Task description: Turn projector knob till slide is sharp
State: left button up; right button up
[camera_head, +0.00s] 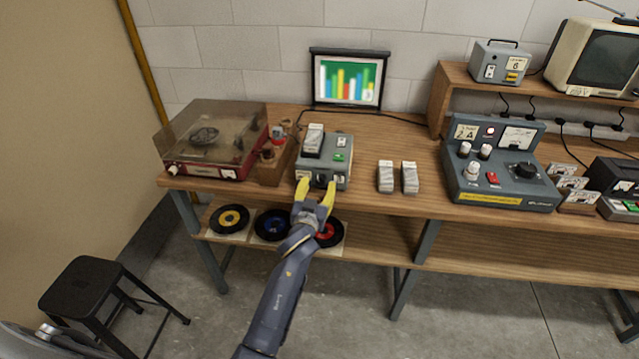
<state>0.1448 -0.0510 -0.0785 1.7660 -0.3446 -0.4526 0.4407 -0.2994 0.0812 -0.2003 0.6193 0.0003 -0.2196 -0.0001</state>
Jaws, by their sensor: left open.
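The grey projector (340,165) stands on the wooden bench, left of the middle, with a green button on top. Its dark round knob (321,181) is on the front face. The small screen (347,80) behind it shows a slide of coloured bars whose edges look soft. My left gripper (316,189) has its yellow fingers spread at the projector's front, one on each side of the knob. I cannot tell whether the fingers touch the knob. My right gripper is not in view.
A record player (212,142) with a tinted lid stands left of the projector. White slide boxes (397,177) stand to its right, then a blue-grey control unit (498,165). Records (230,219) lie on the lower shelf. A black stool (91,289) is at lower left.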

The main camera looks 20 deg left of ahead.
pick_arm(q)
jog(key=s, duration=0.9)
jog(key=shift+s+d+r, duration=0.15)
jog(key=shift+s+d, duration=0.1)
jog(key=shift+d, duration=0.15)
jog(key=shift+s+a+f, duration=0.1)
jog(key=shift+f, duration=0.1)
jog(key=s+m, duration=0.4)
jog(key=m, duration=0.7)
jog(key=shift+h, duration=0.3)
jog(key=w, duration=1.6)
jog(key=shift+w+a+f, duration=0.1)
jog(key=shift+w+a, duration=0.1)
jog(key=shift+a, duration=0.2)
grip_shut()
